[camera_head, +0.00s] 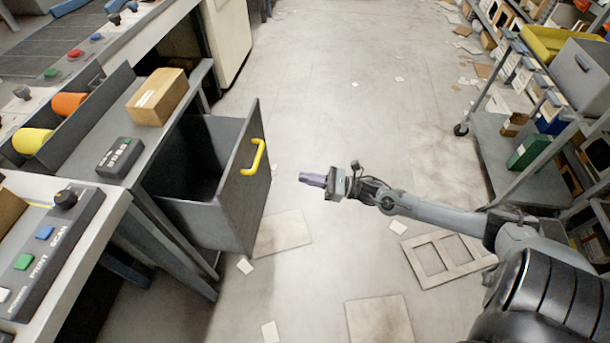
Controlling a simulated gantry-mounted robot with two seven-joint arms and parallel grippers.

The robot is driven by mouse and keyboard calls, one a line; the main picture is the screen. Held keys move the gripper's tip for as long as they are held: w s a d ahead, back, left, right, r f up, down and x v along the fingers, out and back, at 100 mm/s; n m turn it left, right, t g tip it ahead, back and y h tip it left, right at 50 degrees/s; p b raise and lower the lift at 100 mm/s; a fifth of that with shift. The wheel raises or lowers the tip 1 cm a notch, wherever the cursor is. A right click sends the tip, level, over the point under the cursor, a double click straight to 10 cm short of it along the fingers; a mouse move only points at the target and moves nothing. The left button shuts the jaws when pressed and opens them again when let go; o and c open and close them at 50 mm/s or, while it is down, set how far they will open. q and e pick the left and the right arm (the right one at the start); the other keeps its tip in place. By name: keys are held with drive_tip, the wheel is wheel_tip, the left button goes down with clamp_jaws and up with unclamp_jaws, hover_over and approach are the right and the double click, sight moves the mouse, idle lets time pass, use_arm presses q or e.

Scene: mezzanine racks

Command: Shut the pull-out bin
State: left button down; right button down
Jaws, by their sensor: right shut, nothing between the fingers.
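The pull-out bin (226,195) is a dark grey box that stands out from under the workbench, open at the top and empty as far as I can see. Its front panel carries a yellow handle (255,157) near the upper edge. My right gripper (303,178) points left toward the front panel. It is shut and empty, to the right of the panel and a little lower in the picture than the handle, with a gap of floor showing between. My left gripper is not in view.
The bench top holds a cardboard box (157,96) and a black keypad device (120,157). A control panel (45,250) is at the lower left. A grey cart (515,150) stands at the right. Flat cardboard pieces (378,320) and paper scraps lie on the otherwise open floor.

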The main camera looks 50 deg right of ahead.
drive_tip(key=b+x, duration=0.4)
drive_tip(key=x, duration=0.8)
drive_tip(key=shift+f, duration=0.1)
